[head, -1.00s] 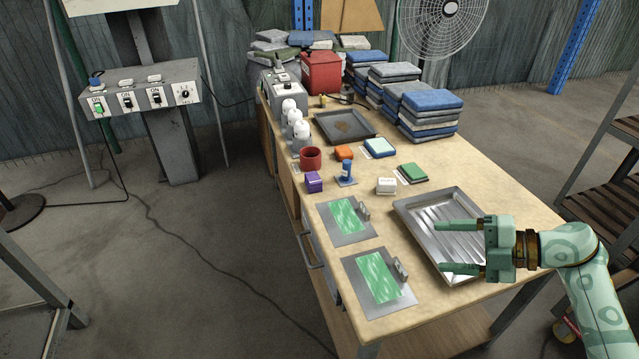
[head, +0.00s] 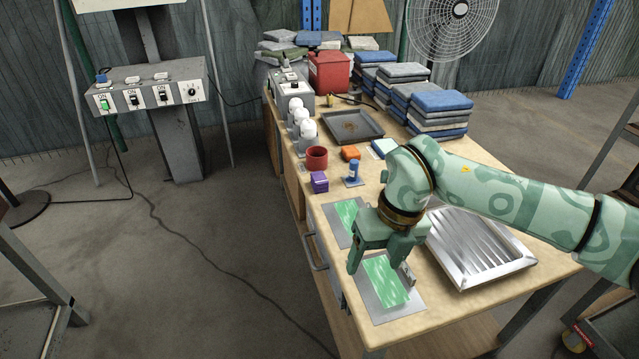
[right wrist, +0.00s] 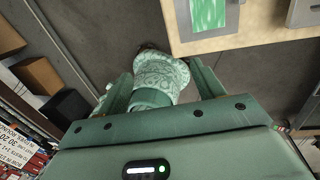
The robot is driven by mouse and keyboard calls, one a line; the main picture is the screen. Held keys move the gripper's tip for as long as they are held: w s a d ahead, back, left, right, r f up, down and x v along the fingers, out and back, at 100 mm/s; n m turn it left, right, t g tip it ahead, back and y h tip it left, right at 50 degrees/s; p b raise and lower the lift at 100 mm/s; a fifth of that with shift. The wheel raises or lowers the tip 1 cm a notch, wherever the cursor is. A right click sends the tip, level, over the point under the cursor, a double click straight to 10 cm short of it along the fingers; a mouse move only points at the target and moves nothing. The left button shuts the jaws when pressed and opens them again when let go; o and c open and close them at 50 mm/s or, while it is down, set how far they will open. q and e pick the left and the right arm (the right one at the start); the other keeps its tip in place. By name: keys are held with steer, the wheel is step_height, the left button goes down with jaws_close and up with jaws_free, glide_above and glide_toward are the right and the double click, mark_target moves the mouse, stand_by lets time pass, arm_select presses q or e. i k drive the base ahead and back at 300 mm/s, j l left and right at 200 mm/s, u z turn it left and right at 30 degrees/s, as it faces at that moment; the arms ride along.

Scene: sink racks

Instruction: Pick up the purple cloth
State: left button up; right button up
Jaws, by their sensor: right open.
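The purple cloth (head: 319,181) is a small folded block near the left edge of the workbench, in front of the red cup, in the head view. My right gripper (head: 378,258) is open and empty, pointing down above the two green-topped plates, nearer to me than the cloth and to its right. It is clearly apart from the cloth. Its open fingers also show in the right wrist view (right wrist: 162,82), where I cannot make out the cloth. My left gripper is in neither view.
A ribbed metal tray (head: 483,248) lies at right. Green-topped plates (head: 384,280) lie in front. Folded cloth stacks (head: 440,115) fill the back.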

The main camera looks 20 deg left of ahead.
mark_target(320, 182)
steer(key=i+j, duration=1.2)
